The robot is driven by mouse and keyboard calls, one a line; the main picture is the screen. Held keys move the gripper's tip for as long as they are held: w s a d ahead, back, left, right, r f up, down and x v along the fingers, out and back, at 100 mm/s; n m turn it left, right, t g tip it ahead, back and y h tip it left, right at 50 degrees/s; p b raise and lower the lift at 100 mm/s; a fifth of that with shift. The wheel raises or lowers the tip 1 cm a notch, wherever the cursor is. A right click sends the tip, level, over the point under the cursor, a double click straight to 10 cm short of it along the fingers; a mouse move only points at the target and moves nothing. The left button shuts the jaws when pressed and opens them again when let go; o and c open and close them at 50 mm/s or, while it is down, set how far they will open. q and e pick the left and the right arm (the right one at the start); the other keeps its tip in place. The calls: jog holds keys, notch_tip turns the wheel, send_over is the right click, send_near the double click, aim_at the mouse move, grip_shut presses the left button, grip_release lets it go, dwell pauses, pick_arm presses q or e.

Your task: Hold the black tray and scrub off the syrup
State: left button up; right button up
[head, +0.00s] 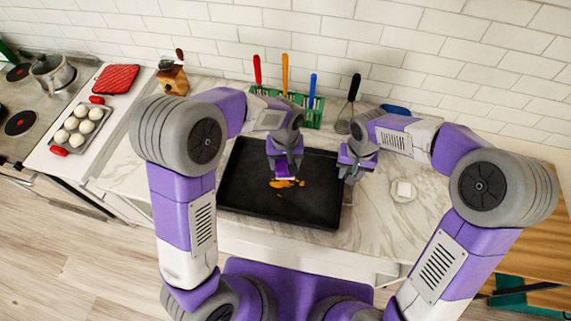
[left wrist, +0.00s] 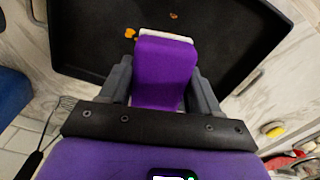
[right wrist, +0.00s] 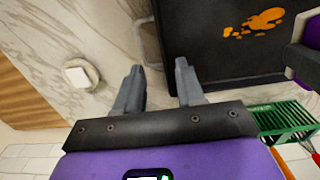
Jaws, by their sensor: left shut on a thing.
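The black tray (head: 245,180) lies on the marble counter, and it also shows in the left wrist view (left wrist: 85,35) and right wrist view (right wrist: 205,45). Orange-brown syrup (head: 290,185) is spread in patches near its middle; the right wrist view shows the patches (right wrist: 262,20) clearly. My left gripper (head: 285,166) is shut on a purple scrubber with a white edge (left wrist: 163,72), held over the tray beside the syrup. Whether it touches the tray is unclear. My right gripper (right wrist: 160,68) is open beside the tray's right edge, with the tray's handle (right wrist: 147,42) just ahead of its fingers.
A green rack (head: 322,107) with colored-handled utensils stands behind the tray, with a whisk (head: 352,100) beside it. A small white block on a dish (head: 403,190) is to the right. A baking pan of pale buns (head: 80,128) and a stove lie far left.

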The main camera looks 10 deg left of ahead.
aim_at(342, 192)
notch_tip(342, 192, down, 12)
jog(key=shift+r, duration=0.1)
dwell(0.4)
jog(key=shift+c, duration=0.4)
grip_shut()
dwell(1.2)
jog(key=shift+c, duration=0.5)
grip_release()
jog(key=shift+c, duration=0.3)
grip_shut()
